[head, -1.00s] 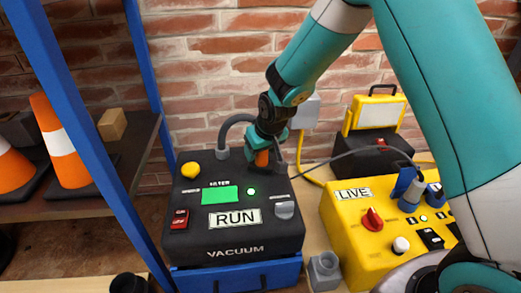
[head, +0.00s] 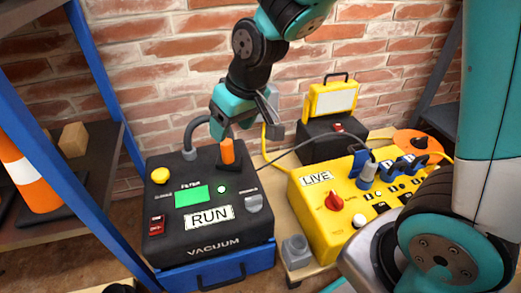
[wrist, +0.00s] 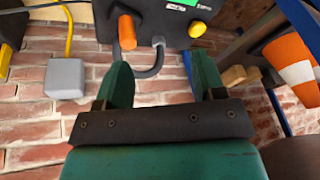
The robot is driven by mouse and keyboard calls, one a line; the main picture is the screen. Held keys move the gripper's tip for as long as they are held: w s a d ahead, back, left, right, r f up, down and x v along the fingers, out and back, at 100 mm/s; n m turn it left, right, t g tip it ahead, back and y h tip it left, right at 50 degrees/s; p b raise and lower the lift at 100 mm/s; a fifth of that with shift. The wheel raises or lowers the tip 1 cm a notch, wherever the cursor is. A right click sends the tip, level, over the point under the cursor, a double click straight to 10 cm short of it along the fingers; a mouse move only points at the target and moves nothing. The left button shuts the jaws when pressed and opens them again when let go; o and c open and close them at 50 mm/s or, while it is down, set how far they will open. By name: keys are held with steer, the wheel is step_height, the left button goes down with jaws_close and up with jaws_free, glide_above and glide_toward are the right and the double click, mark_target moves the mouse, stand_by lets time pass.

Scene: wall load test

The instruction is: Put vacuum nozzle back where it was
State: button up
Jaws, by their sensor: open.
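The black vacuum (head: 205,243), marked RUN and VACUUM, stands on a blue base at the left. An orange upright handle (head: 227,152), seemingly the vacuum nozzle, stands at the vacuum's back top edge; it also shows in the wrist view (wrist: 127,30). A grey hose (head: 188,140) loops beside it; its far end is partly hidden. My gripper (head: 243,118) is open above and behind the handle. In the wrist view my gripper's fingers (wrist: 160,75) are spread and empty, with the handle beyond the left fingertip. The handle's lower end is hidden.
A yellow LIVE box (head: 318,215) with a red knob and blue plugs stands to the right. A grey socket block (head: 296,250) sits between it and the vacuum. The brick wall is close behind.

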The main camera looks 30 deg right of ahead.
steer(key=s+a+r+n+g, duration=0.1)
steer(key=s+r+n, duration=0.1)
steer(key=s, duration=0.7)
steer(key=s+a+r+n+g+y, duration=0.1)
steer(key=s+r, duration=0.3)
steer(key=s, duration=0.5)
steer(key=shift+s+a+r+n+g+y, duration=0.2)
steer(key=shift+s+r+n+g+y, duration=0.1)
steer(key=shift+s+r+n+g, duration=0.15)
